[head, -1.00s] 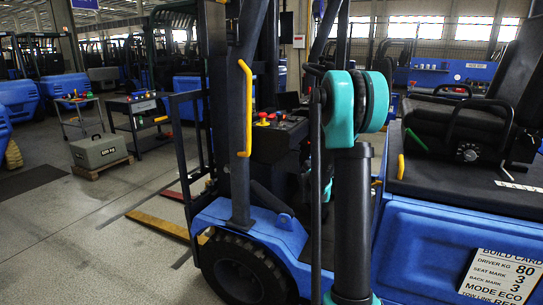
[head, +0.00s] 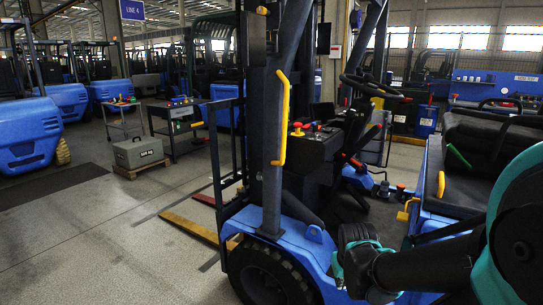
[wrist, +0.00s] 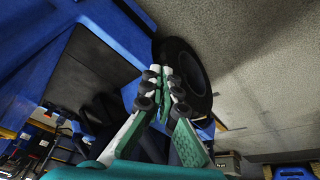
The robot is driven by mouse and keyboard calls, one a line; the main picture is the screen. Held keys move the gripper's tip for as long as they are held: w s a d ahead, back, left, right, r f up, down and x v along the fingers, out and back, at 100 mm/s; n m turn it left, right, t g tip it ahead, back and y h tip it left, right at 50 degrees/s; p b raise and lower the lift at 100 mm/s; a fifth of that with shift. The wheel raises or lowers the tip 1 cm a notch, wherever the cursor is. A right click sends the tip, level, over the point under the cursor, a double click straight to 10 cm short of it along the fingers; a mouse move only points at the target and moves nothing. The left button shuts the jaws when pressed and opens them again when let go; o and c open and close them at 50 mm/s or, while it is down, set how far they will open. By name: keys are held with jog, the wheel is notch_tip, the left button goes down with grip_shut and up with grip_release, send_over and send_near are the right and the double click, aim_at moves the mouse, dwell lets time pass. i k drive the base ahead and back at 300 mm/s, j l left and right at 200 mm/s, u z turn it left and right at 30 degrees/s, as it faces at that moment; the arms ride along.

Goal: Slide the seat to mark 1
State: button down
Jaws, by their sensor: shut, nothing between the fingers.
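The black seat (head: 492,140) of the blue forklift is at the right edge in the head view, partly cut off and partly hidden behind my arm. A green lever (head: 458,156) and a yellow lever (head: 441,185) stand at its near side. No mark numbers can be read. My gripper (wrist: 164,82) is shut and empty in the wrist view, with its fingertips together in front of the forklift's wheel (wrist: 196,75). In the head view my arm reaches low across the forklift's side, well below the seat. I cannot identify the seat in the wrist view.
The forklift's mast post with a yellow grab handle (head: 284,120) and the steering wheel (head: 377,87) stand left of the seat. A grey weight block (head: 139,152) sits on a pallet at left, near a dark cart (head: 178,125).

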aim_at(488, 141)
jog(key=z, duration=1.5)
